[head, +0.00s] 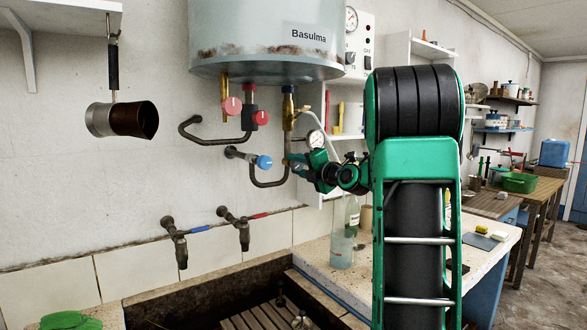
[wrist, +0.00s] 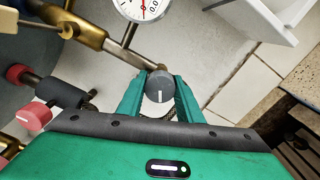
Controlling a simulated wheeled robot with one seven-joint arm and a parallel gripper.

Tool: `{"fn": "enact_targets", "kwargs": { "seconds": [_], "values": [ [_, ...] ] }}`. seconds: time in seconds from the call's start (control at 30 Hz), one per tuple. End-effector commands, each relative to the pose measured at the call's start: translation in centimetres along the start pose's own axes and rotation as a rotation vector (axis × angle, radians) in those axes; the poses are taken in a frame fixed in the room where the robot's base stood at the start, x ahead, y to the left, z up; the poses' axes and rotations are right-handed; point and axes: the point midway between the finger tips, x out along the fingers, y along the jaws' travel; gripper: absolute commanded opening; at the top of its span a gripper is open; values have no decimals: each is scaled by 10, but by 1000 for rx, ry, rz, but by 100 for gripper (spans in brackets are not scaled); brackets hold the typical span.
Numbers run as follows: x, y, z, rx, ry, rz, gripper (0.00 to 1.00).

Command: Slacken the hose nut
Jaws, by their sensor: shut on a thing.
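The hose nut appears in the wrist view as a round dark grey piece (wrist: 160,86) with a short white line on its face, pointing down in the picture. It sits at the end of a thin brass branch, below a pressure gauge (wrist: 148,5). My gripper (wrist: 160,93) has one green finger on each side of it and is shut on it. In the head view my gripper (head: 298,162) is at the pipework under the boiler, and the nut is hidden there.
The boiler (head: 265,35) hangs above, with red-handled valves (head: 232,105) and a blue-handled valve (head: 264,162) left of my gripper. A stone trough (head: 200,300) with wall taps (head: 175,240) lies below. A bottle (head: 343,245) stands on the counter.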

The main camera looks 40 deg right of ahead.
Motion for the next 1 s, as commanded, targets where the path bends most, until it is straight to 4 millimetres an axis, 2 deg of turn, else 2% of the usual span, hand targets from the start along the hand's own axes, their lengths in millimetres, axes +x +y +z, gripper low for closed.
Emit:
{"fn": "enact_targets", "kwargs": {
  "seconds": [0.4, 0.97, 1.0],
  "values": [
    [0, -1, -1, -192, 2, -1, 10],
    [0, 0, -1, -220, 2, -1, 10],
    [0, 0, -1, -220, 2, -1, 40]
  ]
}}
